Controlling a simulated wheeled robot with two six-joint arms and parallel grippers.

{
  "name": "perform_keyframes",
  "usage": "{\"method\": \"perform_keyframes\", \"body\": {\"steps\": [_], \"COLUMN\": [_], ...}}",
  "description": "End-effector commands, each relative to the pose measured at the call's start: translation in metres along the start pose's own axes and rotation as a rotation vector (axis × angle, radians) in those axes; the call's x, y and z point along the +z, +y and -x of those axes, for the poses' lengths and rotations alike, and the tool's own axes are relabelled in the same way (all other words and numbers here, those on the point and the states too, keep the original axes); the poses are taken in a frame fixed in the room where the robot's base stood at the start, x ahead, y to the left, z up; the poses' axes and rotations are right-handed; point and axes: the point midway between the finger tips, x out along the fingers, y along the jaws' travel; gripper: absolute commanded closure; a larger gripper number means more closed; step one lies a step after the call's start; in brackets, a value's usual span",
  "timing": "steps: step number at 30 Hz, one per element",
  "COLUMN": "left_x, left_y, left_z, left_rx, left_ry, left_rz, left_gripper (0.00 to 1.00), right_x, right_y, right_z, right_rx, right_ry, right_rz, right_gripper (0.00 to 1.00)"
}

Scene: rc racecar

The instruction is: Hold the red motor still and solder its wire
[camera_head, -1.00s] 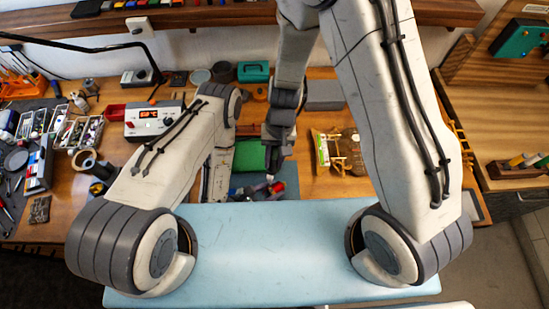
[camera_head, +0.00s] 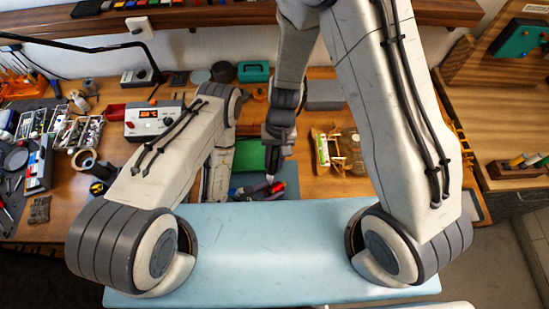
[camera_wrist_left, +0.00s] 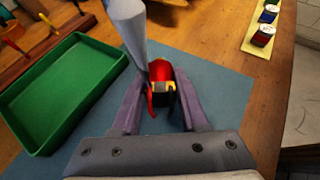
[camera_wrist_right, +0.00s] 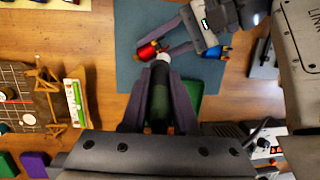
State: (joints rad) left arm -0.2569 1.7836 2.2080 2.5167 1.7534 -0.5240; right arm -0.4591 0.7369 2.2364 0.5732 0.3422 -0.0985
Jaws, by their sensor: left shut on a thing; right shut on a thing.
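The red motor (camera_wrist_left: 162,73) sits between the purple fingers of my left gripper (camera_wrist_left: 162,108), which is shut on it above the blue-grey mat (camera_wrist_left: 220,80). A red wire (camera_wrist_left: 150,106) stands along the motor's near side. My right gripper (camera_wrist_right: 158,118) is shut on a dark green-handled soldering iron (camera_wrist_right: 159,100). The iron's pale end (camera_wrist_right: 162,57) reaches close to the red motor, which also shows in the right wrist view (camera_wrist_right: 147,50). I cannot tell whether tip and wire touch. In the head view my left fingers are mostly hidden by my arm.
A blue motor (camera_wrist_right: 214,52) shows beyond my left gripper. The soldering station (camera_head: 150,120) with lit digits stands at the left. A small packet (camera_head: 322,150) lies right of the mat.

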Motion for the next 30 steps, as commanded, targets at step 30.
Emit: {"method": "perform_keyframes", "body": {"steps": [30], "left_x": [0.0], "left_y": [0.0], "left_z": [0.0], "left_rx": [0.001], "left_ry": [0.0], "left_rz": [0.0], "left_gripper": [1.0], "right_x": [-0.001], "right_y": [0.0], "right_z": [0.061], "right_rx": [-0.002], "right_ry": [0.002], "right_rz": [0.001], "right_gripper": [1.0]}}
